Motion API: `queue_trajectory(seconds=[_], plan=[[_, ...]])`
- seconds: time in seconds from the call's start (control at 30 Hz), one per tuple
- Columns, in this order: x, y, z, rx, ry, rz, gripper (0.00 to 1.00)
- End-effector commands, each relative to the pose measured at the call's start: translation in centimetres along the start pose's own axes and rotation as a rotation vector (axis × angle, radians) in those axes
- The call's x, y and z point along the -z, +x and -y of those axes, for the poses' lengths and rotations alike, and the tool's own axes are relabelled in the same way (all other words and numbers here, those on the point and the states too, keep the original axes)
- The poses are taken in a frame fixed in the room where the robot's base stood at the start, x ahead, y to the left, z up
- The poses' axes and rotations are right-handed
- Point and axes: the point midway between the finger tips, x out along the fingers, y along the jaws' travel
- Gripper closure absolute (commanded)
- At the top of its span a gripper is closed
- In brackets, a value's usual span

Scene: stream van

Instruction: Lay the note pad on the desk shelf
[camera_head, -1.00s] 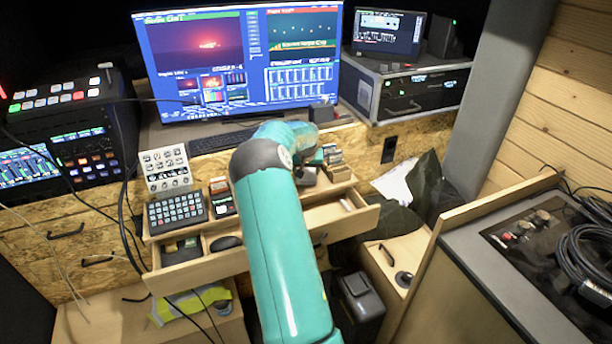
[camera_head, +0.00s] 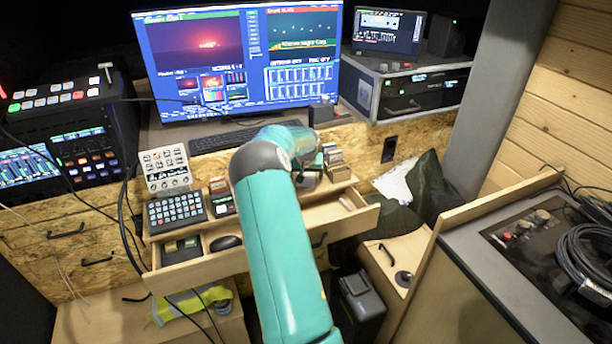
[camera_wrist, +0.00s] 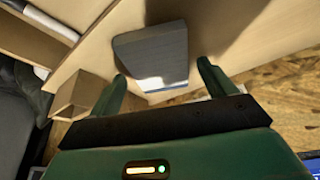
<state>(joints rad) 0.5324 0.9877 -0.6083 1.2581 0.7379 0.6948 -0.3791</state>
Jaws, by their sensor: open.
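In the wrist view my gripper (camera_wrist: 162,69) is open. Its two green fingers stand apart on either side of a grey, block-like thing (camera_wrist: 150,52) with a bright, blue-edged near end. This may be the note pad, but I cannot be sure. It rests on a pale wooden surface (camera_wrist: 215,25), which looks like part of the desk shelf. Whether the fingers touch it I cannot tell. In the head view my teal arm reaches over the wooden desk shelf (camera_head: 342,186), and my wrist hides most of the gripper. A small greyish thing (camera_head: 308,181) shows just below it.
An open drawer (camera_head: 205,268) holds a black mouse (camera_head: 227,242). A button keypad (camera_head: 177,211) and card holders (camera_head: 334,163) stand on the shelf. The keyboard (camera_head: 225,140) and monitor (camera_head: 235,60) are behind. A small wooden block (camera_wrist: 78,95) is beside the left finger in the wrist view.

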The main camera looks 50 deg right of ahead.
Motion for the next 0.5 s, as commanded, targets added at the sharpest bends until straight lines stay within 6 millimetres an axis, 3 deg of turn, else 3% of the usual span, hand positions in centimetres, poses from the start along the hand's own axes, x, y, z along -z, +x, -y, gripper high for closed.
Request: queue_trajectory(seconds=[0.5], plan=[[0.1, -9.7, 0.1, 0.002, 0.000, -0.003, 0.17]])
